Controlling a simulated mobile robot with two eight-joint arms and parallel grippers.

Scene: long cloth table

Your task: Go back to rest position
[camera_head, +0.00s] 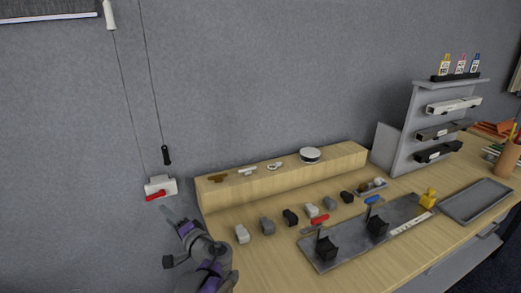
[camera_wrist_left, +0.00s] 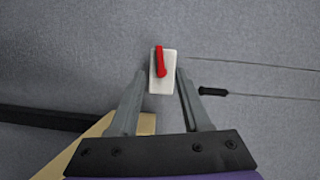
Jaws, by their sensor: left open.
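A white wall box (camera_head: 161,186) with a red lever (camera_head: 155,197) is mounted on the grey wall at the left. My left gripper (camera_head: 167,210) is just below it in the head view, in front of the table's left end. In the left wrist view, my left gripper (camera_wrist_left: 161,78) is open, its two grey fingers spread. The white box (camera_wrist_left: 162,82) and its red lever (camera_wrist_left: 160,62) show between the fingertips. I cannot tell how far the fingers are from the box. Nothing is held between them. My right gripper is not in view.
A wooden ledge (camera_head: 285,172) stands along the table's back. Several small blocks, a grey tray (camera_head: 318,262) with black holders and a grey shelf rack (camera_head: 403,125) are to the right. A cord with a black handle (camera_head: 166,155) hangs near the box.

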